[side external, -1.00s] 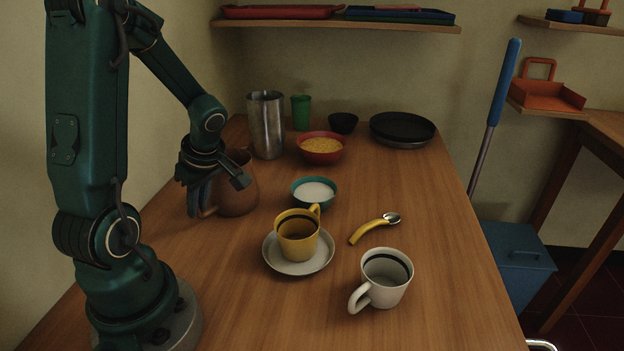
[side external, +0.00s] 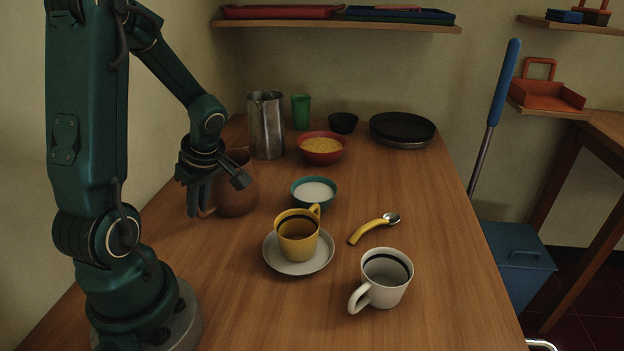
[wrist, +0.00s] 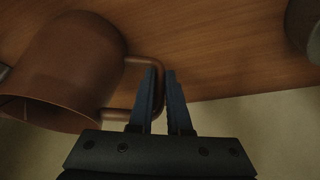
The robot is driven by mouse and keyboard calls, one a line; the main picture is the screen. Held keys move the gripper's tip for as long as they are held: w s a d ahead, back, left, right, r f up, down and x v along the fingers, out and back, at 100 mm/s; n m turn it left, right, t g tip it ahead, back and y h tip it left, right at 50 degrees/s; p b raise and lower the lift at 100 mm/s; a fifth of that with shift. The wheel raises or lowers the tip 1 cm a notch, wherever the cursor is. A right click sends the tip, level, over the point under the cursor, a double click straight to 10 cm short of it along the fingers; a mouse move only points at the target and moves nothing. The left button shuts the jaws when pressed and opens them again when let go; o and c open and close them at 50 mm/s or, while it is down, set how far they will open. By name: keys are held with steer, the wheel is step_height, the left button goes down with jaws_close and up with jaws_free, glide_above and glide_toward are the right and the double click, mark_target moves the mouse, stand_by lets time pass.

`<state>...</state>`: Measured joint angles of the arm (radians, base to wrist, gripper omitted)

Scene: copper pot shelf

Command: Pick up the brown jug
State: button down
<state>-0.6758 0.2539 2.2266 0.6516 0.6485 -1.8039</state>
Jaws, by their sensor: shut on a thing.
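The brown jug (side external: 238,194) stands on the wooden table at the left, close to my arm, with its handle toward my gripper. My gripper (side external: 199,208) points down at the jug's handle side. In the wrist view the jug (wrist: 72,62) lies to the left, and its handle reaches between the two fingers of my gripper (wrist: 160,82). The fingers are shut on the handle. The jug appears upright and at table level; I cannot see a gap beneath it. Part of its top is hidden behind my wrist.
A metal pitcher (side external: 267,126) stands behind the jug. A teal bowl (side external: 314,192) and a yellow cup (side external: 298,236) on a saucer (side external: 283,267) are to its right. A white mug (side external: 385,279) is near the front. A shelf (side external: 340,26) hangs above the back. The table's right side is mostly clear.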

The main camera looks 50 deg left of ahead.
step_height(320, 180, up, 10)
steer(key=shift+r, duration=0.1)
stand_by(0.4)
stand_by(0.8)
